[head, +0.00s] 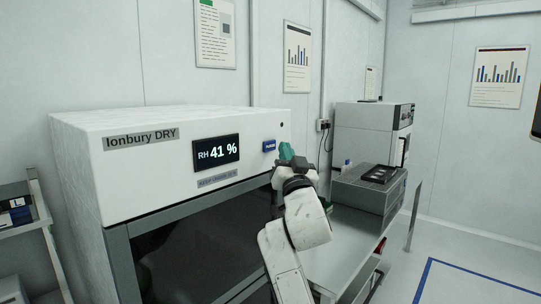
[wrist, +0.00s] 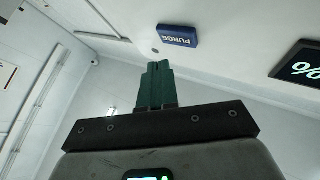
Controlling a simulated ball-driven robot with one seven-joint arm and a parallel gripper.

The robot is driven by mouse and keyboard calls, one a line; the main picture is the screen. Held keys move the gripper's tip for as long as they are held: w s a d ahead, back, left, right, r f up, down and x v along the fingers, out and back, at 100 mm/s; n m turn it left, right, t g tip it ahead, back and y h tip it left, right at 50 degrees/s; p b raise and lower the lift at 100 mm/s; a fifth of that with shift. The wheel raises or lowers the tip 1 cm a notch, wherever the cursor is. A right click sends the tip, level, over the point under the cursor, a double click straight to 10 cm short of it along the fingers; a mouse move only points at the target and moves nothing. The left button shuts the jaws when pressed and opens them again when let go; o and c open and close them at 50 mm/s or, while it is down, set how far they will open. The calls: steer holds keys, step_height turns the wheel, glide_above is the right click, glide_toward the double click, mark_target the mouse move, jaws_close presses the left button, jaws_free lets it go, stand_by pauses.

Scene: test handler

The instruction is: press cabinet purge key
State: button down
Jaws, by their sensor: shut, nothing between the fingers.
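The dry cabinet (head: 160,160) is white, labelled "Ionbury DRY", with a dark glass door below. The blue purge key (head: 269,146) sits on its upper front panel, right of the display. In the wrist view the key (wrist: 177,36), marked "PURGE", is ahead of my fingers, above and slightly right of their tips. My gripper (head: 286,152) has green fingers, shut and empty, just right of the key in the head view. In the wrist view the gripper (wrist: 158,68) appears apart from the key. Contact is not visible.
The display (head: 216,152) reads RH 41 %; its edge also shows in the wrist view. A grey unit with a dark tray (head: 380,174) stands on the bench to the right, before a white instrument (head: 365,128). Floor at the right is clear.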

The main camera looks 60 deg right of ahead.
steer(key=shift+w+d, duration=0.15)
steer(key=shift+w, duration=0.45)
steer(key=shift+w+b, duration=0.1)
steer(key=shift+b, duration=0.3)
stand_by(1.3)
steer(key=shift+w+d, duration=0.1)
steer(key=shift+w, duration=0.2)
steer(key=shift+w+d+b, duration=0.1)
steer(key=shift+w+b, duration=0.25)
steer(key=shift+b, duration=0.15)
stand_by(0.7)
steer(key=shift+s, duration=0.1)
steer(key=shift+s+a+p, duration=0.2)
steer(key=shift+s+p, duration=0.25)
steer(key=shift+s, duration=0.2)
steer(key=shift+s, duration=0.1)
